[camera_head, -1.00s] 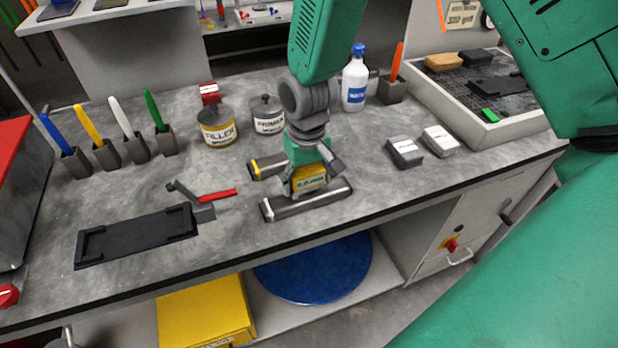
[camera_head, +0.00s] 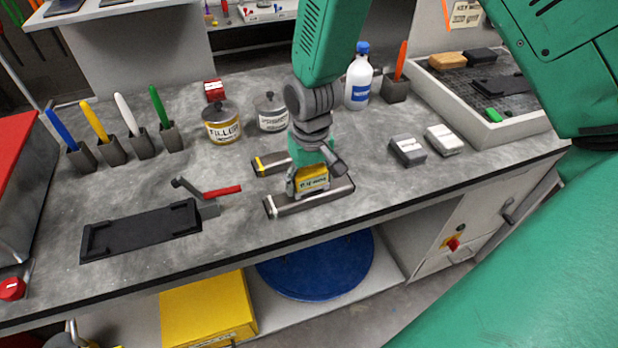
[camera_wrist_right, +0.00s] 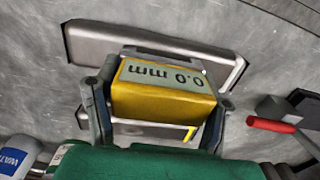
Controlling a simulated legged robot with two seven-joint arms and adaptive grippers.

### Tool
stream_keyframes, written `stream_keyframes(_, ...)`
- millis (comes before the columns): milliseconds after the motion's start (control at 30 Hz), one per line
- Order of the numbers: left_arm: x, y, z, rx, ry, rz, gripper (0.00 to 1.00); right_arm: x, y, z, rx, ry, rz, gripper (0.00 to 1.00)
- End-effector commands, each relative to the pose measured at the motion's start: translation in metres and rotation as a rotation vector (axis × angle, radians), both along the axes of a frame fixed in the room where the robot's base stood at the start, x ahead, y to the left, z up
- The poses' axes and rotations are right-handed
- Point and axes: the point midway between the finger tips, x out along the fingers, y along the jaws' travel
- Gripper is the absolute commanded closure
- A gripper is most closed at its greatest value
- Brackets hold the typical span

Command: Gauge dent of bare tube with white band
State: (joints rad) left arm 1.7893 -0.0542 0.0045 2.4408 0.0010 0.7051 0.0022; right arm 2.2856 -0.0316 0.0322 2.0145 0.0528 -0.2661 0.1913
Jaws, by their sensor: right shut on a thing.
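My right gripper (camera_head: 315,180) is shut on a yellow gauge (camera_head: 312,181) with a grey display. In the right wrist view the gauge (camera_wrist_right: 163,98) reads 0.0 mm, upside down. The bare grey tube with the white band (camera_head: 325,200) lies on the bench just below the gauge, its white band near its left end. This tube also shows in the right wrist view (camera_wrist_right: 90,45), partly behind the gauge. I cannot tell whether gauge and tube touch. A similar tube with a yellow band (camera_head: 272,164) lies behind, partly hidden by my gripper. My left gripper is not in view.
A black recessed tray (camera_head: 140,232) and a red-handled clamp (camera_head: 215,192) lie to the left. Filler (camera_head: 221,124) and primer (camera_head: 271,113) cans, a white bottle (camera_head: 358,80) and two small blocks (camera_head: 407,152) stand around. The bench between is clear.

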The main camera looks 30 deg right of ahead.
Motion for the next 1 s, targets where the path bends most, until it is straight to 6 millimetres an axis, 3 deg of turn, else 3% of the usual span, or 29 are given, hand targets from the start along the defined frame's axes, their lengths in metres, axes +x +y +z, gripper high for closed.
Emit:
stream_keyframes(167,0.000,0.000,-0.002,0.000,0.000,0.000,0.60,0.000,-0.002,-0.006,0.002,0.000,0.000,0.77)
stream_keyframes(200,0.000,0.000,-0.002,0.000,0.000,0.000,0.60,0.000,-0.002,-0.006,0.002,0.000,0.000,0.33)
stream_keyframes(267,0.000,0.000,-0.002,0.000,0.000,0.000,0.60,0.000,-0.002,-0.005,0.002,0.000,0.000,0.13)
stream_keyframes(533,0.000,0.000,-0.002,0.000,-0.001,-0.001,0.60,0.000,0.000,-0.004,0.000,0.000,0.000,0.13)
stream_keyframes(667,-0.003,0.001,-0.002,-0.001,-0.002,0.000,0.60,0.001,0.000,0.006,-0.001,-0.004,0.000,0.13)
stream_keyframes(1000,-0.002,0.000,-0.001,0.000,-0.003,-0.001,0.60,0.002,-0.005,0.073,0.003,-0.006,0.000,0.13)
